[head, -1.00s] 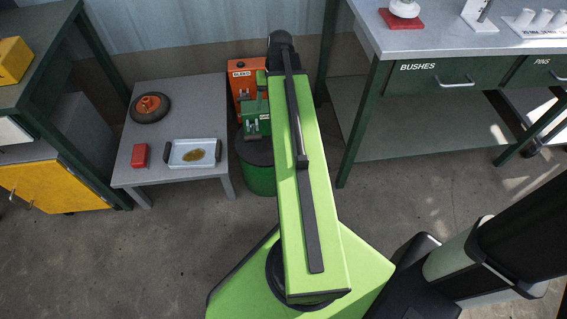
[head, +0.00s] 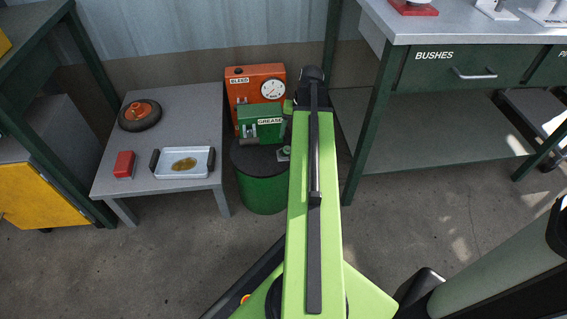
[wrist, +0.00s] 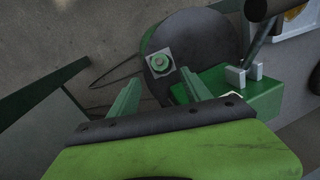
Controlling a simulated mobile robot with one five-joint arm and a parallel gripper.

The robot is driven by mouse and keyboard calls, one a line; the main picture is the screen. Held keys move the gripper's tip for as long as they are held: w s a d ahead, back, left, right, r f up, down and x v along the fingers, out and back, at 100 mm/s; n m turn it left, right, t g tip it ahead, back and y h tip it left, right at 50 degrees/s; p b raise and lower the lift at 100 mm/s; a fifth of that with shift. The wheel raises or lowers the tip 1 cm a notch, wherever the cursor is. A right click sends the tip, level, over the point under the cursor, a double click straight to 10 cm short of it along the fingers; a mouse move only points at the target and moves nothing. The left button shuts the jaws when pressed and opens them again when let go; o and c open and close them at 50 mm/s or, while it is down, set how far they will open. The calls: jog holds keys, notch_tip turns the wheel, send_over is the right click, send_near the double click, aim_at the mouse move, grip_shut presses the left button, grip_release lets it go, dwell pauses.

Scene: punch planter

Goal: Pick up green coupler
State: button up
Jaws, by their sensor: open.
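The green coupler (wrist: 162,64) is a small green round fitting on a pale square plate. It sits on the dark round lid of the green drum (head: 262,190). In the head view the pale plate (head: 284,153) shows at the lid's right side, partly covered by my arm. In the wrist view my gripper (wrist: 159,75) is open and empty. Its two green fingers point toward the coupler from left and right, and the coupler appears between and just beyond their tips. I cannot tell how much height separates them. In the head view my arm hides most of the gripper.
A green GREASE box (head: 260,120) with a grey handle stands against the drum, close to my right finger in the wrist view. An orange BLEED box (head: 242,78) with a gauge stands behind. A low grey table (head: 200,115) is left; the BUSHES workbench (head: 440,28) is right.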

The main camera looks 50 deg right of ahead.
aim_at(288, 147)
jog(key=b+x, duration=0.6)
jog(key=x, duration=0.2)
jog(key=shift+a+f, duration=0.1)
jog(key=shift+a, duration=0.05)
jog(key=shift+r, duration=0.2)
grip_shut()
